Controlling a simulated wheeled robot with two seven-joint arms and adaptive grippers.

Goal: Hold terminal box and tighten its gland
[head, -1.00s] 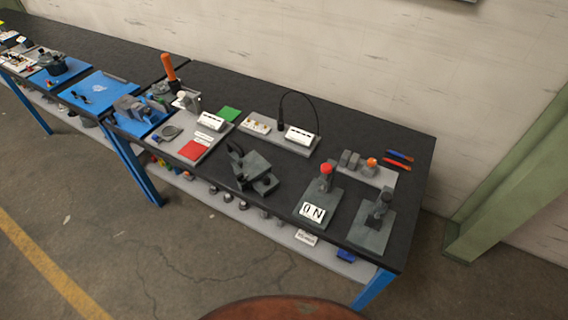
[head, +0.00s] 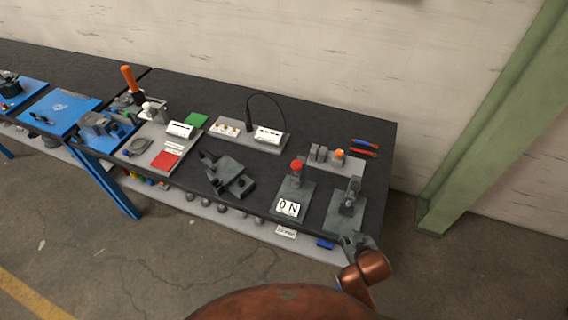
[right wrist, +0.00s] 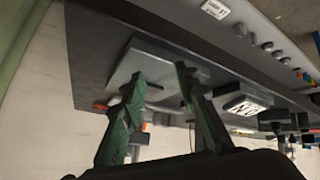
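No part is clearly marked as the terminal box, and its gland is too small to tell. In the head view, a grey plate (head: 340,221) at the bench's right end carries a dark upright fixture (head: 351,195). A board to the left carries a white-faced box (head: 268,135) and a looped black cable (head: 280,103). My right gripper (head: 353,241) is at the bench's front right edge, near the grey plate. In the right wrist view, its two fingers (right wrist: 160,75) are apart with nothing seen between them, and a grey plate (right wrist: 153,62) lies beyond. My left gripper is out of view.
A red-button post (head: 296,168) with an ON sign (head: 288,208) stands left of the grey plate. A dark clamp-like fixture (head: 229,177) is farther left. Red and blue-handled tools (head: 364,148) lie at the back right. A green column (head: 480,130) stands beyond the bench.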

